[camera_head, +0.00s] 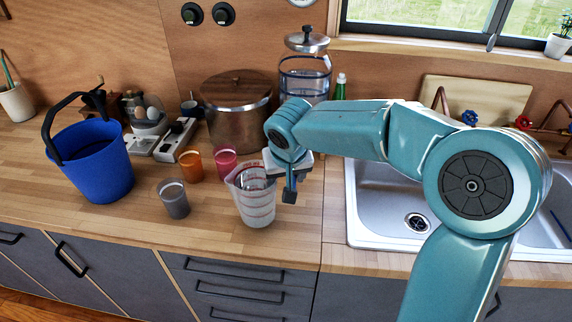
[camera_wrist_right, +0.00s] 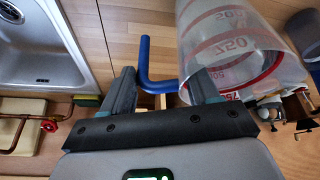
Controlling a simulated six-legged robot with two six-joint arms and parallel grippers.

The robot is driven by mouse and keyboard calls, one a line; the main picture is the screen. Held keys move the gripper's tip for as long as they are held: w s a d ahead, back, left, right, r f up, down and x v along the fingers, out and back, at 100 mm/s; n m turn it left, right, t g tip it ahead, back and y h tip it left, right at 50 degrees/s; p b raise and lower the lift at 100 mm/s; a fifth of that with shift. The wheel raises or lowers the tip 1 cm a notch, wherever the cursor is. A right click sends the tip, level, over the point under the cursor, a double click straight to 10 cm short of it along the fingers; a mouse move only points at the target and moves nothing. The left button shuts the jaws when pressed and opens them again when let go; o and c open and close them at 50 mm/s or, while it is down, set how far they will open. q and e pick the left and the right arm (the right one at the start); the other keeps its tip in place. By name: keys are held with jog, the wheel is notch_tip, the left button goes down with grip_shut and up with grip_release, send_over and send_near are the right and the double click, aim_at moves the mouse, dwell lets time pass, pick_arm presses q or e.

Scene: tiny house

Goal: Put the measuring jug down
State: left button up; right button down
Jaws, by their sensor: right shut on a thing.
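The measuring jug (camera_head: 254,203) is clear with red markings and stands about upright over the front of the wooden counter, left of the sink. I cannot tell whether its base touches the wood. My right gripper (camera_head: 289,188) is at the jug's right side. In the right wrist view, the jug (camera_wrist_right: 232,45) is at the upper right, and its blue handle (camera_wrist_right: 146,62) runs between the fingers of my right gripper (camera_wrist_right: 160,88), which is shut on it. My left gripper is not in view.
A grey cup (camera_head: 174,200), an orange cup (camera_head: 190,166) and a pink cup (camera_head: 225,162) stand left of the jug. A large pot (camera_head: 237,112) is behind, a blue bucket (camera_head: 95,165) far left. The sink (camera_head: 385,210) is right. Bare counter (camera_head: 215,235) lies in front.

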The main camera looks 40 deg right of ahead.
jog(key=shift+f, duration=1.05)
jog(key=shift+w+d+f, duration=0.1)
jog(key=shift+f, duration=0.05)
jog(key=shift+c, duration=1.3)
grip_release()
jog(key=v, duration=1.2)
